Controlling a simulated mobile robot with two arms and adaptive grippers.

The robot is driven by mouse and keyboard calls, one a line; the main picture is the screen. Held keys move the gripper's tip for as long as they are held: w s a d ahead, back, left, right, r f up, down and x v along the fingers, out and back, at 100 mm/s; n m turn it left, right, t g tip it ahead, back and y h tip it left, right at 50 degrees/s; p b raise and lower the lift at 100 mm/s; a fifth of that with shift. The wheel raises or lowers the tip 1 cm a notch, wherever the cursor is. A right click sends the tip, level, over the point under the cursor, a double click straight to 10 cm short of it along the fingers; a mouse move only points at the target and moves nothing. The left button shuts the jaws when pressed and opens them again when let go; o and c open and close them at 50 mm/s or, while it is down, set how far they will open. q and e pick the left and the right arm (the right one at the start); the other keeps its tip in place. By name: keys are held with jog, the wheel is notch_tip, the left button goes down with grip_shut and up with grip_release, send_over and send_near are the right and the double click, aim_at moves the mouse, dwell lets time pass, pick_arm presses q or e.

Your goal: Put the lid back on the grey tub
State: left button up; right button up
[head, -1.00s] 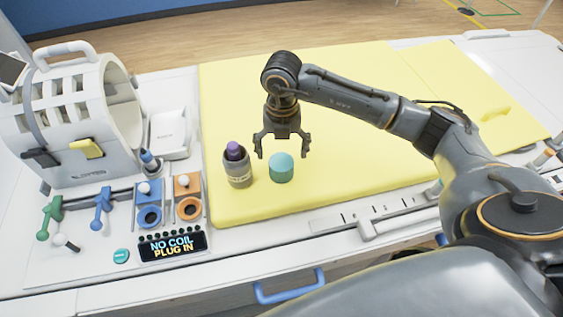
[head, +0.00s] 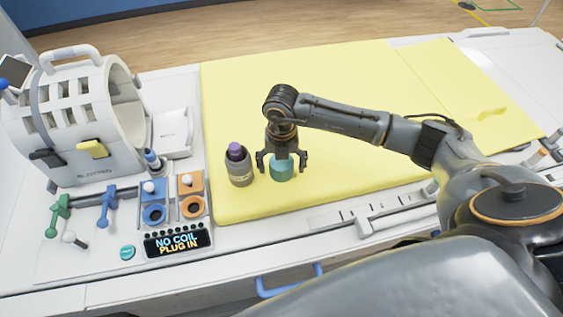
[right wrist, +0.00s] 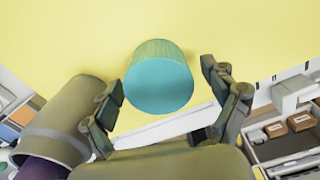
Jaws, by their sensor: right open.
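The grey tub (head: 240,175) stands upright on the yellow mat, with a purple piece (head: 235,150) at its top. In the right wrist view the tub (right wrist: 68,120) is at the lower left, beside a finger. A short teal cylinder (head: 283,172), the lid-like piece here, stands on the mat just right of the tub. My right gripper (head: 282,166) is open and pointing down over the teal cylinder, with a finger on each side. In the right wrist view the teal cylinder (right wrist: 160,85) lies between the open fingers. My left gripper is not in view.
The yellow mat (head: 340,90) is clear behind and to the right. A white scanner-like ring (head: 75,120) stands at the left. Blue and orange sockets, green and blue handles and a display (head: 178,242) reading "NO COIL PLUG IN" are left of the mat.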

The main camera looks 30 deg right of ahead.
jog(key=c, duration=1)
jog(key=shift+r, duration=0.1)
jog(key=shift+r+b, duration=0.15)
jog(key=shift+b, duration=0.15)
notch_tip(320, 180, up, 2)
jog(key=shift+w+b, duration=0.1)
jog(key=shift+b, duration=0.85)
jog(key=shift+s+a+r+b, duration=0.6)
jog(key=shift+s+a+r, duration=0.5)
jog(key=shift+s+r, duration=0.85)
jog(key=shift+s+a+r+b, duration=0.6)
jog(key=shift+s+a+r, duration=0.8)
jog(key=shift+s, duration=0.85)
jog(key=shift+s+a+r+b, duration=0.6)
jog(key=shift+s+a+r, duration=0.25)
jog(key=shift+s+r, duration=1.2)
jog(key=shift+f, duration=0.15)
